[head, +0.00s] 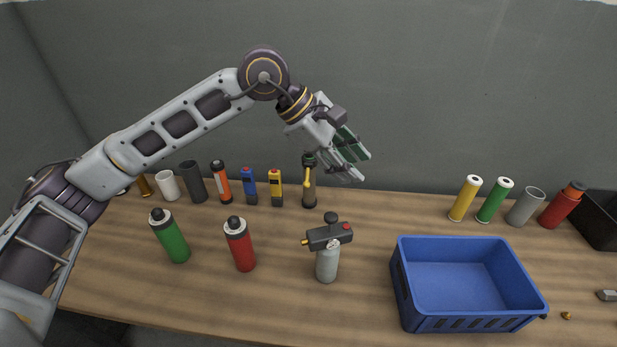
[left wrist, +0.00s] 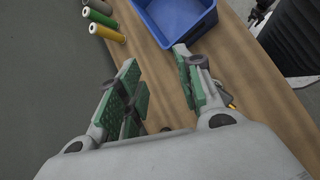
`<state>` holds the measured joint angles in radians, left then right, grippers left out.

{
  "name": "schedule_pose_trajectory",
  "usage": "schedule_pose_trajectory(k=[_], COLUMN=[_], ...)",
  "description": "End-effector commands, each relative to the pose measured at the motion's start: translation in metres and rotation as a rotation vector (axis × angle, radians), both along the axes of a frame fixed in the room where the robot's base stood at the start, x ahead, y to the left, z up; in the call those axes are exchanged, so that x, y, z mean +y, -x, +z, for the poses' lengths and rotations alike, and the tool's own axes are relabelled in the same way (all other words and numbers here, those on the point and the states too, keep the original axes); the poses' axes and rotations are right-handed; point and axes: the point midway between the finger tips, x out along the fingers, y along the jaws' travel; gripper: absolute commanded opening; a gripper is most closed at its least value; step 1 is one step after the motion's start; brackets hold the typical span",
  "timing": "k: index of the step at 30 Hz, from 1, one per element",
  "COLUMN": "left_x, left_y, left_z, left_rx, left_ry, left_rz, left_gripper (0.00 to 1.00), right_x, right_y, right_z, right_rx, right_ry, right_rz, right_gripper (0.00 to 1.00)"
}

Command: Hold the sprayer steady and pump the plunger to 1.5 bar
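The sprayer (head: 327,262) stands upright on the table, a grey bottle with a dark head, a yellow nozzle at its left and a red spot at its right. Its plunger knob (head: 331,218) is dark and round, on top of the head. My left gripper (head: 358,166) is above and behind the sprayer, apart from it, tilted down to the right. In the left wrist view its green-padded fingers (left wrist: 160,62) are spread. A small yellow and dark part shows past the right finger there; I cannot tell what it is. My right gripper is in neither view.
A blue crate (head: 463,278) stands right of the sprayer. A red bottle (head: 240,245) and a green bottle (head: 171,236) stand to its left. A dark bottle with a yellow part (head: 309,190) stands behind it, in a back row of canisters. Bare wood lies around the sprayer.

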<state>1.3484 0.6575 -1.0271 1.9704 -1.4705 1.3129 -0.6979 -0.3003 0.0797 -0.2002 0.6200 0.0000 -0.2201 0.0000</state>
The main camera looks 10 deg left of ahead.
Motion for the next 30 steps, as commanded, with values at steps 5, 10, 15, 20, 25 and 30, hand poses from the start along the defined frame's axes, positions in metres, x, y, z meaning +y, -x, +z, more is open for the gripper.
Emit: schedule_pose_trajectory(k=[5,10,15,20,25,30], left_x=[0.026,0.052,0.067,0.068,0.067,0.067], left_y=[0.0,0.005,0.01,0.01,0.01,0.01], left_z=[-0.019,-0.033,-0.04,-0.04,-0.04,-0.04], left_rx=[0.097,0.205,0.295,0.34,0.353,0.352], left_ry=[-0.133,-0.25,-0.31,-0.304,-0.301,-0.3], left_rz=[0.133,0.285,0.423,0.499,0.522,0.521], left_gripper=[0.36,0.36,0.36,0.36,0.36,0.36], right_x=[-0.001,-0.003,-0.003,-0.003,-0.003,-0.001], right_y=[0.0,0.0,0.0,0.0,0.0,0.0], right_z=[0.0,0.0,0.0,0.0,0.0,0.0], right_rx=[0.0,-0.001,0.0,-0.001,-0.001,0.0], right_ry=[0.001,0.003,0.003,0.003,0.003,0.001], right_rz=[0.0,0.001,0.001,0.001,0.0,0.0], right_gripper=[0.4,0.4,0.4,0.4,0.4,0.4])
